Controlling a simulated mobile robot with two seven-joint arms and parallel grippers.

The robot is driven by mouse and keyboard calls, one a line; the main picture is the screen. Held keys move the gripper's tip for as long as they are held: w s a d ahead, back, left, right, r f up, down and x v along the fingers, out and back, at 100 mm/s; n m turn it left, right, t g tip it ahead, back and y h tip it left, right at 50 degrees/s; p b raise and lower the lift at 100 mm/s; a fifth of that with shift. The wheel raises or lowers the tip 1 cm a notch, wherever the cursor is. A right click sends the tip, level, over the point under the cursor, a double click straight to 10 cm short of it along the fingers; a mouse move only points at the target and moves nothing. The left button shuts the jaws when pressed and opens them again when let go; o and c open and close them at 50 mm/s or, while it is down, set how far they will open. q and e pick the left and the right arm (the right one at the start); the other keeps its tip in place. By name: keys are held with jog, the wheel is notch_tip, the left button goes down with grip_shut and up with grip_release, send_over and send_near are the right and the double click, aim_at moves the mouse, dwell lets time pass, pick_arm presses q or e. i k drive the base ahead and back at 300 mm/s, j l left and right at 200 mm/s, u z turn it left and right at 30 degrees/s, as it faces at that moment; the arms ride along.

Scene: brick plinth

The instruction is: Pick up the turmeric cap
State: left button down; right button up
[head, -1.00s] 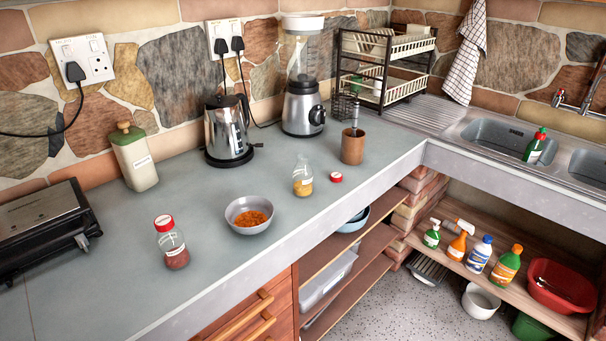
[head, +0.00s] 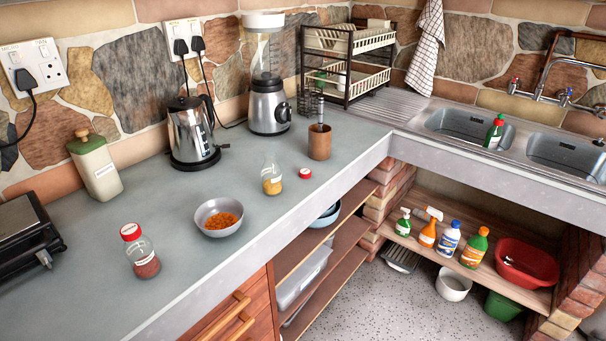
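A small red cap (head: 305,173) lies on the grey counter in the head view, just right of an open glass jar (head: 271,176) with yellow-orange powder in its bottom. The cap and the jar are apart. Neither of my grippers shows in the head view.
A grey bowl (head: 219,229) of orange food stands between the two jars. A brown cup (head: 320,147) with a utensil stands behind the loose cap. A kettle (head: 192,134), blender (head: 268,108) and green-lidded canister (head: 94,170) line the wall. The counter's front edge is near.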

aim_at(304, 173)
jog(key=u, duration=0.3)
jog(key=i+l+u, duration=0.15)
jog(key=l+u, duration=0.15)
jog(key=u, duration=0.15)
jog(key=i+l+u, duration=0.1)
jog(key=l+u, duration=0.2)
jog(key=u, duration=0.15)
jog(key=l+u, duration=0.3)
jog(key=l, duration=0.6)
jog(key=i, duration=0.05)
